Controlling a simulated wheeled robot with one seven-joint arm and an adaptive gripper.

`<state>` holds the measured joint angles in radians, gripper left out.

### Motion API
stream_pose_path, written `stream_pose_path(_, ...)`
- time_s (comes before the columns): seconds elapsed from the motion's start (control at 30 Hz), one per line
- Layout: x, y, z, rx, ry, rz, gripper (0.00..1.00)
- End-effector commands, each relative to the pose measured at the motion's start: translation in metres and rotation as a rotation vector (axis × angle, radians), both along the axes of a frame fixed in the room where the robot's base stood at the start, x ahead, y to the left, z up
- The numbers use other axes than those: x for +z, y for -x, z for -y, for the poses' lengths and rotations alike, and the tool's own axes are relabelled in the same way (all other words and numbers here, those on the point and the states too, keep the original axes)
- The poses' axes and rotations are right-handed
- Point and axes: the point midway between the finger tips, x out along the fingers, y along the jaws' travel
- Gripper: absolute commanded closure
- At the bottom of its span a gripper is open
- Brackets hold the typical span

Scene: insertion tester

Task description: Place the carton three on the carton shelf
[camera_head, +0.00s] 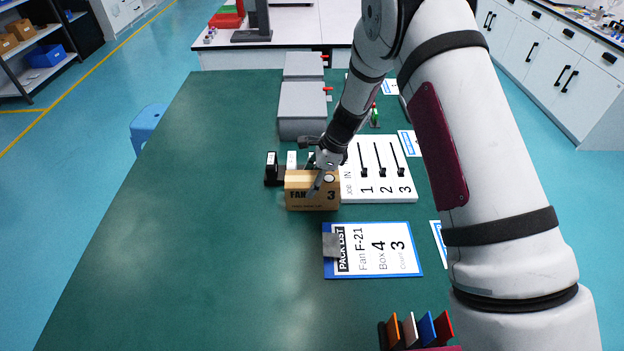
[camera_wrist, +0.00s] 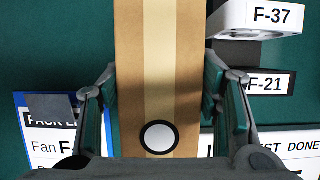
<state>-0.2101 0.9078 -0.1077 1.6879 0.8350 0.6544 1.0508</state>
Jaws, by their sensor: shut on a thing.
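Carton three (camera_head: 312,201), a brown box printed "FAN" and "3", is at the near left edge of the white job board. My gripper (camera_head: 317,178) is shut on it from above. In the wrist view, carton three (camera_wrist: 160,60) runs between the two fingers of my gripper (camera_wrist: 160,100), with pale tape along its top and a white round spot ringed in black. I cannot tell whether its underside touches the table. A rack (camera_head: 35,38) with small brown boxes stands at the far left; no label marks it as the carton shelf.
The white board (camera_head: 378,190) with slots 1, 2, 3 lies right of the carton. A blue-edged pack list (camera_head: 372,272) lies in front. Grey boxes (camera_head: 303,105) stand behind. A blue stool (camera_head: 148,122) is beyond the left edge. The green table's left half (camera_head: 180,220) is clear.

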Motion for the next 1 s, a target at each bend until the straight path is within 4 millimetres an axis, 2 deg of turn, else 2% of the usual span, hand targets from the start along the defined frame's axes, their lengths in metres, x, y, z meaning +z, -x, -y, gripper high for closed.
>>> stream_pose_path(0.27,-0.001,-0.001,0.0,0.0,-0.001,0.002,0.94)
stream_pose_path(0.3,-0.002,-0.001,0.0,0.001,-0.001,0.001,0.4)
stream_pose_path(0.33,-0.002,-0.001,0.0,0.001,-0.001,0.001,0.34)
stream_pose_path(0.73,0.003,0.0,0.001,0.0,0.0,0.002,0.34)
stream_pose_path(0.87,0.018,-0.002,0.007,0.001,0.0,0.005,0.34)
stream_pose_path(1.0,0.044,-0.001,0.017,0.001,-0.001,0.006,0.34)
